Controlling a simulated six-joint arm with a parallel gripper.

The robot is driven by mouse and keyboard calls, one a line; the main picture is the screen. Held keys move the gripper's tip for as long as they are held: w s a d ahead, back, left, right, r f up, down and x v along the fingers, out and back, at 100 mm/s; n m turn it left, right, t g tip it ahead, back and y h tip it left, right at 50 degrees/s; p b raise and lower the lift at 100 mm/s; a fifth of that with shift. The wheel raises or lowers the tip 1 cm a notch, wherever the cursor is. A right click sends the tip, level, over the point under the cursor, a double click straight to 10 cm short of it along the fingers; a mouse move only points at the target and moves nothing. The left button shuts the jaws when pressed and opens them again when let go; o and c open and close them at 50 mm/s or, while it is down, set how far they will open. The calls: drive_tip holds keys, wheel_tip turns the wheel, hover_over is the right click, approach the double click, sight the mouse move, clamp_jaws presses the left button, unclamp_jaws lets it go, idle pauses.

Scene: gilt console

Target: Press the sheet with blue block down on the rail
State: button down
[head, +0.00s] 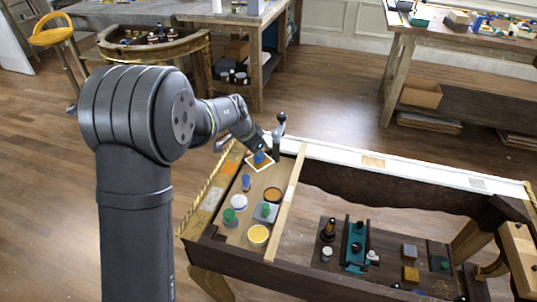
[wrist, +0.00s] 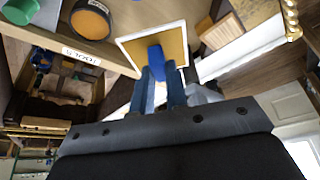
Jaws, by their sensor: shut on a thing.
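My gripper (head: 259,152) is shut on the blue block (head: 259,157) that stands on the sheet. The sheet (head: 267,166) is a small square, gold inside with a white border. The wrist view shows the blue block (wrist: 155,57) between my finger ends and the sheet (wrist: 176,39) beyond them. The sheet is over the far end of the wooden tool board; I cannot tell whether it touches. The white rail (head: 420,170) runs along the console's back edge, to the right of the sheet. It bears a gold patch (head: 373,161) and a grey patch (head: 478,183).
The board holds a blue peg (head: 246,182), a white-lidded pot (head: 239,202), a yellow-topped pot (head: 258,234) and a green-knobbed grey block (head: 266,211). A grey lever-like tool (head: 279,130) stands near the rail's left end. A teal device (head: 355,246) sits inside the console.

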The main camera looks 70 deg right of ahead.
drive_tip(key=w+m+g+y, duration=0.2)
drive_tip(key=w+m+y, duration=0.2)
drive_tip(key=w+m, duration=0.7)
drive_tip(key=shift+s+d+f, duration=0.1)
drive_tip(key=shift+f, duration=2.55)
drive_tip(key=shift+f, duration=0.7)
wheel_tip(320, 180, up, 7)
idle(0.3)
